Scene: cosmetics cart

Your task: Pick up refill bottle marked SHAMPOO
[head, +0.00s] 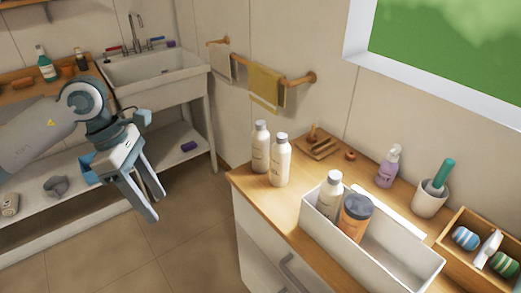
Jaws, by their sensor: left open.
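Two white bottles with grey caps stand upright close together at the left end of the wooden counter: a rear-left bottle (261,150) and a front-right bottle (280,162). A third white bottle (328,198) with a grey cap stands in a white bin (395,277). The lettering is too small to read, so I cannot tell which is marked SHAMPOO. My left gripper (154,210) is open and empty, pointing down over the floor to the left of the counter, apart from all the bottles. My right gripper is not in view.
A purple pump bottle (387,167), a white cup (429,199) and a wooden box (462,218) stand farther right on the counter (244,181). A sink (150,76) is at the back left.

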